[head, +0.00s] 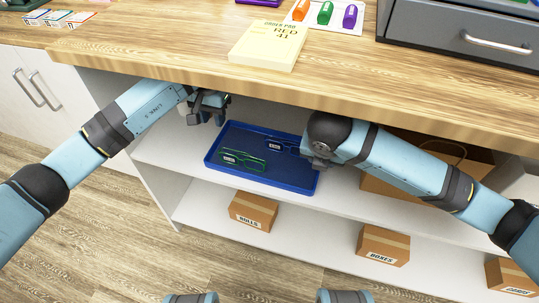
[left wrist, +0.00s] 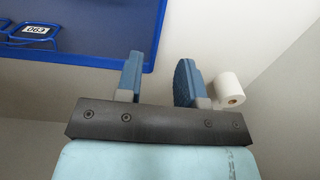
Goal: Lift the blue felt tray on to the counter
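The blue tray (head: 278,176) lies on the upper white shelf below the counter (head: 160,58). It holds green-framed glasses (head: 243,160) and blue-framed glasses (head: 283,146), each with a white tag. My left gripper (head: 212,112) is just off the tray's far left corner. In the left wrist view my left gripper (left wrist: 159,78) is open with nothing between its fingers, and the tray (left wrist: 105,25) fills the upper left, its edge behind the left finger. My right gripper (head: 321,157) is at the tray's right side; its fingers are hidden by my wrist, so contact cannot be told.
A white roll (left wrist: 229,88) is beside my left gripper's right finger. A brown paper bag (head: 405,200) stands right of the tray. Boxes (head: 254,209) are on the lower shelf. On the counter are a yellow order pad (head: 268,45), coloured items (head: 325,13) and a grey drawer unit (head: 455,35).

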